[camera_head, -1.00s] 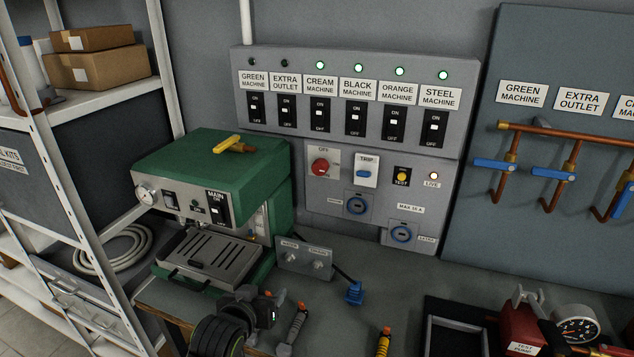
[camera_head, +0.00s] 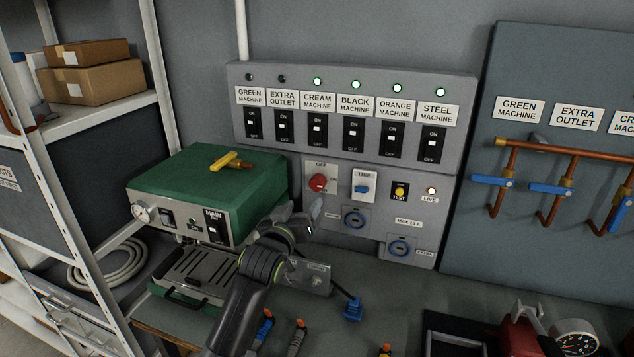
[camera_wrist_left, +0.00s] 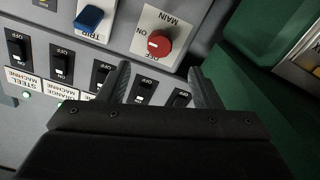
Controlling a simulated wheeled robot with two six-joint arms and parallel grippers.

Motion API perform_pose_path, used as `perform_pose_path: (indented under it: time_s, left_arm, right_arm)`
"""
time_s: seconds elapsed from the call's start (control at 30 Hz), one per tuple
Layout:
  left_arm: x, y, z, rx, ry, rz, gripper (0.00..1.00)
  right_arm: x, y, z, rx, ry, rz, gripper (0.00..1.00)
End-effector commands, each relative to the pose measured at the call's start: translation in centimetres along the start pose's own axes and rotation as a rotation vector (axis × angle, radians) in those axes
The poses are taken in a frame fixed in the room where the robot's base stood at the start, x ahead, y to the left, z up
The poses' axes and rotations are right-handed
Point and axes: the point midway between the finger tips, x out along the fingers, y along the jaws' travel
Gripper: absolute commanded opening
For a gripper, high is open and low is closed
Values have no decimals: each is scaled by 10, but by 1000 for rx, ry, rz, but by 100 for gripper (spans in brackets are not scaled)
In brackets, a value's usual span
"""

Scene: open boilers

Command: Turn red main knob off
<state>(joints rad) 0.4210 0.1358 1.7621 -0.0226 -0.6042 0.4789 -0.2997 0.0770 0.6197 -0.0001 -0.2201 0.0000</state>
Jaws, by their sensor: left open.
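The red main knob (camera_head: 317,182) sits on a white plate on the grey wall panel, with an OFF label above it. It also shows in the left wrist view (camera_wrist_left: 160,43), upside down, with ON to its left and OFF below; its pale mark lies toward the ON side. My left gripper (camera_head: 299,209) is just below and left of the knob in the head view, apart from it. In the left wrist view its two fingers (camera_wrist_left: 162,85) are spread and empty, with the knob beyond the gap between them. My right gripper is not in view.
The green machine (camera_head: 215,185) stands left of my left gripper. The blue trip switch (camera_head: 363,187) and yellow test button (camera_head: 399,192) are right of the knob. A row of black switches (camera_head: 353,135) is above.

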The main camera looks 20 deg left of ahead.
Motion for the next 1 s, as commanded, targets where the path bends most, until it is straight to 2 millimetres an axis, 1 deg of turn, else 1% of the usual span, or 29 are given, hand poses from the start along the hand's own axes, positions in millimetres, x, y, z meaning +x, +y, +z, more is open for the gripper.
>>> perform_pose_path:
  time_s: [0.03, 0.2, 0.6, 0.8, 1.0]
  left_arm:
    - [8, 0, -2, 1, -2, -1, 58]
    - [32, 1, -2, 2, -2, -1, 58]
    - [82, 0, -1, 2, -2, -1, 58]
    - [102, 0, 0, 1, -1, -1, 58]
    - [112, 0, 0, 1, -1, -1, 58]
  right_arm:
    - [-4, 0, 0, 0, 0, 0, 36]
    - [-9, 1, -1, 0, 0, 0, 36]
    - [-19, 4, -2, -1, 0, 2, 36]
    - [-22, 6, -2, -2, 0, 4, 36]
    - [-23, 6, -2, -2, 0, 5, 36]
